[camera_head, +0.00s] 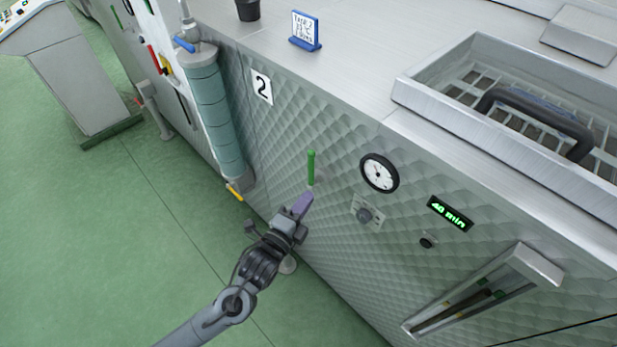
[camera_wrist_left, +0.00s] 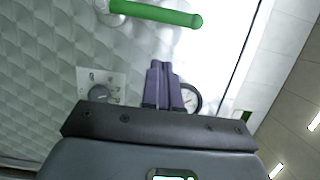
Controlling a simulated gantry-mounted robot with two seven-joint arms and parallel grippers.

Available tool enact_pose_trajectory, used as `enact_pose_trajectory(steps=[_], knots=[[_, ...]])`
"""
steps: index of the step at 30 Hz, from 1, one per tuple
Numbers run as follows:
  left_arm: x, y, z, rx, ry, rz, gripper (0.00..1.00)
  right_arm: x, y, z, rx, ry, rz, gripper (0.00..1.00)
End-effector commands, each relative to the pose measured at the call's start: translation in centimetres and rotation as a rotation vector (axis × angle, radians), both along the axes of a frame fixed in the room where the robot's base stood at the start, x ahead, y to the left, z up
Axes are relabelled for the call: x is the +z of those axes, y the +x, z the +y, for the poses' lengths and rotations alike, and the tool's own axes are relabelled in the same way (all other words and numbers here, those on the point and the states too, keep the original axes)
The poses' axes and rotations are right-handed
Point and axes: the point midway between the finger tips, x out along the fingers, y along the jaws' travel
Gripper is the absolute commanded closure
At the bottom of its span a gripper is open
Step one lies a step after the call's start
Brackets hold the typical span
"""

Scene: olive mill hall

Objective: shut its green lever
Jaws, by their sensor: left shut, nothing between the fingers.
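The green lever (camera_head: 311,167) sticks up along the quilted metal front of the machine marked 2, left of a round dial. It also shows in the left wrist view (camera_wrist_left: 160,13) near the top edge, reaching out from its pale pivot. My left gripper (camera_head: 303,203) is just below the lever's lower end in the head view. Its purple fingers (camera_wrist_left: 161,84) are together with nothing between them. In the wrist view they are apart from the lever. I cannot tell from the head view how far the fingers are from the panel. My right gripper is not in view.
The round dial (camera_head: 379,173), a knob (camera_head: 364,215) and a green "40 min" display (camera_head: 450,213) sit right of the lever. The green floor (camera_head: 90,230) is open at left.

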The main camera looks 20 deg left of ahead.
Motion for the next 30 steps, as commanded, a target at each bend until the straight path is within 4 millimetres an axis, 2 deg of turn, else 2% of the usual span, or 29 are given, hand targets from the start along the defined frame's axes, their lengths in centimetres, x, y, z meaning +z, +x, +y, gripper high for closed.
enact_pose_trajectory(steps=[1,7,12,18,30], knots=[[0.1,1.1,-0.1,0.001,0.0,-0.002,1.0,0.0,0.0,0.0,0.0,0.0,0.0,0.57],[0.1,4.5,-0.6,0.001,-0.002,-0.001,1.0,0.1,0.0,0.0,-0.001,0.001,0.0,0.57],[0.0,6.1,1.0,0.001,0.001,0.001,1.0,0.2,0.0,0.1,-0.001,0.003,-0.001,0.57],[0.0,7.1,1.8,0.001,0.0,0.0,1.0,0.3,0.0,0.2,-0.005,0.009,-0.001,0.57],[0.0,7.2,2.0,0.0,0.0,0.001,1.0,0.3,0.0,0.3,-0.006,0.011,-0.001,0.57]])
